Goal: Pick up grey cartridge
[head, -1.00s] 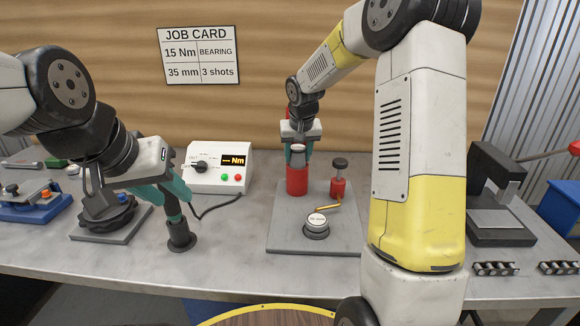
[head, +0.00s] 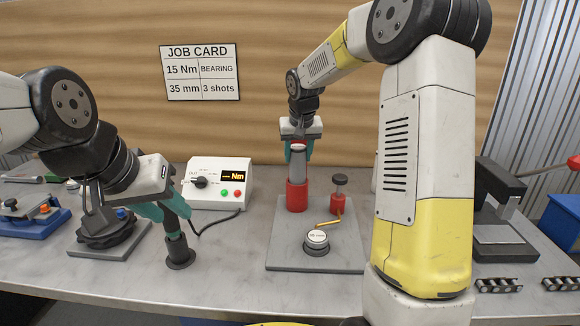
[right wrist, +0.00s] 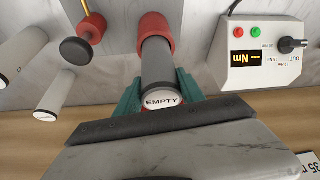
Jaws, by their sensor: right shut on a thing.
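The grey cartridge (head: 298,165) stands upright with its lower end in the red cylinder (head: 297,195). In the right wrist view the cartridge (right wrist: 158,68) has a white end marked EMPTY, and the red cylinder (right wrist: 154,32) is around its far end. My right gripper (head: 299,150) is shut on the cartridge near its white end; its teal fingers (right wrist: 158,92) lie on either side. My left gripper (head: 165,208) has its teal fingers at the dark handle of a tool in a round stand (head: 180,254); its grip there is unclear.
A grey plate (head: 285,258) carries the red cylinder, a black-topped red knob (head: 338,192), a brass spout and a round 35 mm button (head: 317,238). A torque box (head: 220,187) stands left. Two pale cylinders (right wrist: 62,92) stand beside the cartridge in the right wrist view.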

